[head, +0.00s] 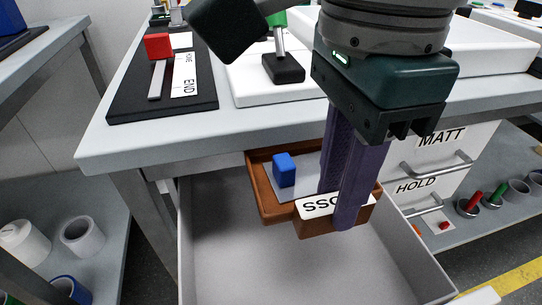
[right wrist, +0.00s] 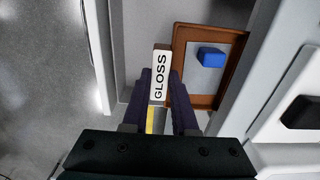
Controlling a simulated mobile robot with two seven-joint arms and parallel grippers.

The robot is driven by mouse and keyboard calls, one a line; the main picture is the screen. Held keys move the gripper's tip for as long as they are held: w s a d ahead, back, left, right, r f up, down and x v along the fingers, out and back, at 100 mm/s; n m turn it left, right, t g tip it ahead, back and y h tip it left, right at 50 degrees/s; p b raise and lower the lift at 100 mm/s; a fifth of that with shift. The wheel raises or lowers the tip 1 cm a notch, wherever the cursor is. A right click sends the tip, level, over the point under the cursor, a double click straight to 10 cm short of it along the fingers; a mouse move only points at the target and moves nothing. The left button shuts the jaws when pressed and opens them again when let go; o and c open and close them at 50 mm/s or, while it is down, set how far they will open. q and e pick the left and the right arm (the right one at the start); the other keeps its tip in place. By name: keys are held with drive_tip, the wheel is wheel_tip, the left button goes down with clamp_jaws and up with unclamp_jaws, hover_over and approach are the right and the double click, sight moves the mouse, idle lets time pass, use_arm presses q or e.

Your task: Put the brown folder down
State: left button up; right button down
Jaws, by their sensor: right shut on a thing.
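The brown folder (head: 338,224) has a white label reading GLOSS on the edge facing up. My right gripper (head: 345,200) points down with its purple fingers shut on it. The right wrist view shows the label of the folder (right wrist: 160,76) between the fingertips (right wrist: 158,103). The folder is over the open grey drawer (head: 235,250), close beside a brown tray (head: 265,199); I cannot tell whether they touch, or whether the folder rests on the drawer floor. The fingers hide part of the folder. My left gripper is not in view.
The tray holds a grey sheet and a blue block (head: 284,170). The grey table edge (head: 170,152) runs just behind the drawer. The drawer's left and front parts are empty. Drawers labelled MATT (head: 442,138) and HOLD (head: 415,187) are at the right.

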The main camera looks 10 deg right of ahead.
drive_tip(key=shift+w+a, duration=0.25)
drive_tip(key=shift+a, duration=0.65)
wheel_tip(320, 180, down, 12)
drive_tip(key=b, duration=0.2)
drive_tip(key=shift+b, duration=0.35)
drive_tip(key=shift+f, duration=0.25)
drive_tip(key=c, duration=0.7)
unclamp_jaws()
drive_tip(key=shift+r, duration=0.1)
